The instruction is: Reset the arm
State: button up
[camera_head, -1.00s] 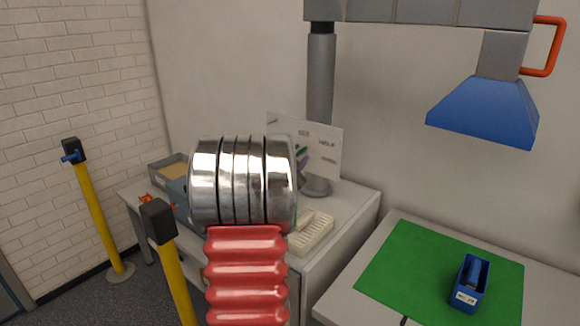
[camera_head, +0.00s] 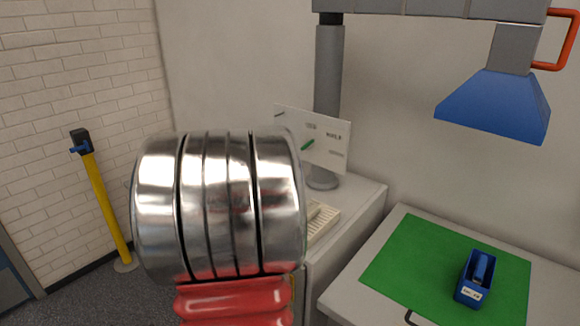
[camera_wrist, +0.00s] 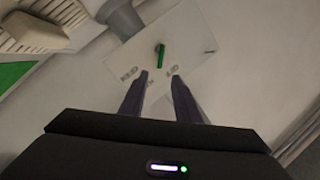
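My arm fills the middle of the head view, with a silver ringed joint and a red ribbed sleeve below it. My gripper (camera_wrist: 160,77) is hidden in the head view. In the wrist view its two dark fingers stand apart with nothing between them. They point toward a white sign board (camera_wrist: 195,45) with a green mark, which also shows in the head view (camera_head: 318,137). I cannot tell how far the fingertips are from the board.
A pale worktop (camera_head: 362,197) carries a cream slotted block (camera_head: 325,217) and a grey pole (camera_head: 328,75). At right, a green mat (camera_head: 405,255) holds a blue tape dispenser (camera_head: 474,280) beneath a blue hood (camera_head: 492,107). A yellow post (camera_head: 107,205) stands left.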

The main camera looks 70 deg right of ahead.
dwell(0.8)
